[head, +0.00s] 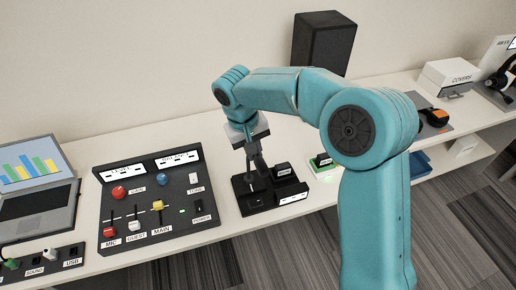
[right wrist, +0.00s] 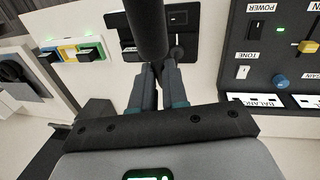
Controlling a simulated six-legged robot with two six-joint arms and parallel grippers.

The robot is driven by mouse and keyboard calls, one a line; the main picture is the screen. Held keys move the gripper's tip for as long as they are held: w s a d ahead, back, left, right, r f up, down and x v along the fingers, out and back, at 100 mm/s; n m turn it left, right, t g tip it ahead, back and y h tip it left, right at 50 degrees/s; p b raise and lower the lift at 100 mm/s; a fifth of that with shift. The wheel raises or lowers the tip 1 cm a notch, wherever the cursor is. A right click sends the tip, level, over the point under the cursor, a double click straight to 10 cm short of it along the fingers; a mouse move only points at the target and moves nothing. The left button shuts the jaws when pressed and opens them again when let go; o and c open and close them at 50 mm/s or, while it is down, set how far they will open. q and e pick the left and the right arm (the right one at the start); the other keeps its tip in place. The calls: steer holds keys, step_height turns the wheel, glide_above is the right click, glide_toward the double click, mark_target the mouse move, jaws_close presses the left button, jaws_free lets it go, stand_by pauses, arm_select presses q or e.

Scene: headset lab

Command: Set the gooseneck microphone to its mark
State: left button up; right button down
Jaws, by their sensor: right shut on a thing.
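The gooseneck microphone shows as a thick dark stem (right wrist: 147,32) in the right wrist view, rising between my fingers. My right gripper (head: 257,163) is shut on it, above a black desk unit (head: 260,203) with a white label. In the right wrist view the fingertips of my right gripper (right wrist: 157,72) meet at the stem, and the black unit (right wrist: 125,38) lies beyond it. In the head view the gripper and arm hide most of the microphone. I cannot tell whether it touches the unit. My left gripper is not in view.
A mixer panel (head: 120,232) with knobs and sliders stands left of the unit, and a laptop (head: 40,210) farther left. A small green-fronted block (head: 322,162) lies to the right. A black speaker (head: 322,48) stands behind. A COVERS box (head: 449,77) sits far right.

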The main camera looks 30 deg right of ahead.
steer(key=shift+r, duration=0.1)
steer(key=c, duration=1.1)
jaws_free()
steer(key=shift+s, duration=0.1)
steer(key=shift+c, duration=0.2)
steer(key=shift+r, duration=0.15)
steer(key=a+r+p, duration=0.1)
steer(key=a+r, duration=0.2)
steer(key=r, duration=1.3)
steer(key=shift+w, duration=0.25)
steer(key=shift+f, duration=0.1)
